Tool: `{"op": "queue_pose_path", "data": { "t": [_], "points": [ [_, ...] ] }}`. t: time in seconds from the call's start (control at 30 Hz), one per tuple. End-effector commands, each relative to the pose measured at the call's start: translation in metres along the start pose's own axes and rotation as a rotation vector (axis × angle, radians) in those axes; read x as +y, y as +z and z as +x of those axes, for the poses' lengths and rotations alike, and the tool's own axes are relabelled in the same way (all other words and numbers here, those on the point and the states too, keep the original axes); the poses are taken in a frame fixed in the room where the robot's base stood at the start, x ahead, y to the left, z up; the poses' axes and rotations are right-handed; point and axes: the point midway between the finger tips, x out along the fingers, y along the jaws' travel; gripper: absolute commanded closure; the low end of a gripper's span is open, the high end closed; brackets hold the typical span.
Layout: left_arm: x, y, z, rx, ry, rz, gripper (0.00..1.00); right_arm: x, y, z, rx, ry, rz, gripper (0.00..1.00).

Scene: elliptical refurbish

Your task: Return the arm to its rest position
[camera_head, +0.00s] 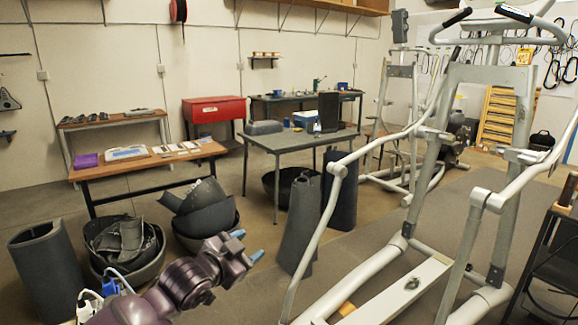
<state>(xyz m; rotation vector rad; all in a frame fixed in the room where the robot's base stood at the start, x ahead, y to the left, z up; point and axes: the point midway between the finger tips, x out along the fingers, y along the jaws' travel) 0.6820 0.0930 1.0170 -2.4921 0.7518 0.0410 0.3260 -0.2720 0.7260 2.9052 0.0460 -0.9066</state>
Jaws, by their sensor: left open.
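My left arm comes in from the bottom left, dark purple and jointed. My left gripper (247,244) is open, with its two blue fingertips apart and nothing between them. From this view it overlaps the floor between the dark scrap bins and a grey upright panel (299,225). I cannot tell its exact distance to them. My right gripper is not in view.
A large grey elliptical trainer (465,110) fills the right side. Dark bins with curved scrap (125,245) stand at left. A wooden table (150,165) and a grey-topped table (300,139) stand behind. Brown floor shows between them.

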Motion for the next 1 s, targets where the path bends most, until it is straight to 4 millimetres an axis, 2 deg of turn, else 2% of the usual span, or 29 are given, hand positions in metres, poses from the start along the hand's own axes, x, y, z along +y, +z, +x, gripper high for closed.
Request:
{"op": "queue_pose_path", "data": {
  "t": [0.2, 0.37, 0.57, 0.77, 1.0],
  "points": [
    [0.024, 0.05, -0.043, 0.021, -0.092, -0.174, 0.47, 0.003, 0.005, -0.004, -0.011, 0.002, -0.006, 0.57],
    [0.04, 0.089, -0.08, 0.0, -0.162, -0.264, 0.47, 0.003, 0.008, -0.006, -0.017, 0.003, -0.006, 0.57],
    [0.064, 0.142, -0.133, -0.077, -0.245, -0.341, 0.47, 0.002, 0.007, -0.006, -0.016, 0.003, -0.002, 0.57],
    [0.095, 0.198, -0.195, -0.21, -0.312, -0.415, 0.47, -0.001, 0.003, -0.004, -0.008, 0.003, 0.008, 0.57],
    [0.148, 0.26, -0.277, -0.405, -0.36, -0.532, 0.47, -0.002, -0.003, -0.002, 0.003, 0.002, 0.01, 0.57]
  ]
}}
